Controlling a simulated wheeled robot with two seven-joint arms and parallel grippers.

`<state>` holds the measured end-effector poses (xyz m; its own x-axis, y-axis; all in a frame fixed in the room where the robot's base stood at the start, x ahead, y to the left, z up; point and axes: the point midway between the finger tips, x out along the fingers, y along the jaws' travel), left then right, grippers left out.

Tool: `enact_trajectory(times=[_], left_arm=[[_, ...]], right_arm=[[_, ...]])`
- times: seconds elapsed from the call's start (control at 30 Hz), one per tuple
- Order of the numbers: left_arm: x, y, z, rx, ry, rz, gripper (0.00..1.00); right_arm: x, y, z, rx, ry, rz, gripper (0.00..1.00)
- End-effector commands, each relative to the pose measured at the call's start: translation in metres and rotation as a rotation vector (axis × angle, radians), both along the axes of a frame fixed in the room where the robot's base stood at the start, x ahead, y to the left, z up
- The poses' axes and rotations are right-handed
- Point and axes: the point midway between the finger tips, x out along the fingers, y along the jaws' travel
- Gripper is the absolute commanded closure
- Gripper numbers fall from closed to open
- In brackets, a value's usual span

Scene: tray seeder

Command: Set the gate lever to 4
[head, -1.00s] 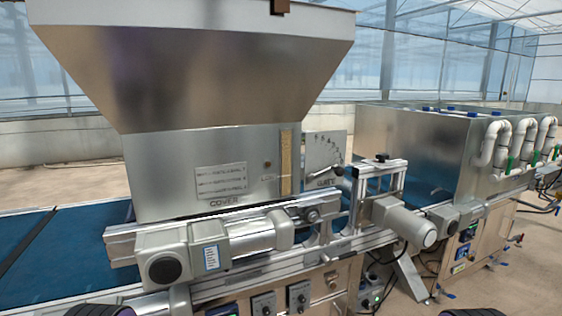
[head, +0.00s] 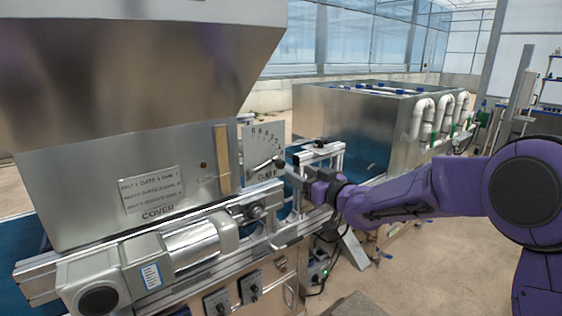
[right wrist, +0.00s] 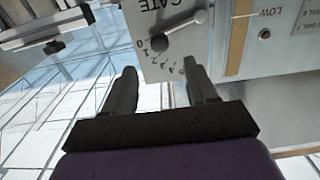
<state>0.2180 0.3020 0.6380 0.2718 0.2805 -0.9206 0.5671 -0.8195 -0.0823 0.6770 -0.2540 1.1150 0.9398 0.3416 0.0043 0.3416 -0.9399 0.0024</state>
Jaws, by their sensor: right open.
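The gate dial is a pale plate (head: 262,140) marked GATE, with numbers in an arc, right of the hopper's tan strip. In the right wrist view the plate (right wrist: 150,22) is upside down. The gate lever (head: 266,165) ends in a dark ball and points toward the low end of the scale; the exact mark is hard to read. It also shows in the right wrist view (right wrist: 182,28). My right gripper (head: 294,175) is just right of the lever. In its wrist view the open fingers (right wrist: 160,82) are empty, with the ball ahead between them, apart. My left gripper is out of view.
The steel hopper (head: 130,80) fills the left. An aluminium rail and cover motor (head: 190,240) lie below the dial. A metal bracket frame (head: 325,155) stands close by the gripper. A steel tank with white pipes (head: 350,115) stands behind.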

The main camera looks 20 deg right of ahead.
Motion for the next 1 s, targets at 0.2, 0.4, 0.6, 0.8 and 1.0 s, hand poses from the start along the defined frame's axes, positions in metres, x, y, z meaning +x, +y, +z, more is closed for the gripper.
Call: enact_trajectory(times=[0.2,0.4,0.6,0.8,1.0], left_arm=[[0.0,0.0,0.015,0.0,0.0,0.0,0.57],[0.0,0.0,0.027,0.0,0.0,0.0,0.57],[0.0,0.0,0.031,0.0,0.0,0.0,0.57],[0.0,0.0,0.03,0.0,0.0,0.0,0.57],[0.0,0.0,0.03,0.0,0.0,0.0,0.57]], right_arm=[[0.04,0.014,0.002,-0.004,0.002,0.001,0.43],[0.078,0.029,0.001,-0.001,0.002,0.001,0.43],[0.094,0.034,-0.001,0.0,0.002,0.0,0.43],[0.095,0.035,-0.002,0.001,0.003,0.0,0.43],[0.094,0.035,-0.002,0.001,0.003,0.0,0.95]])
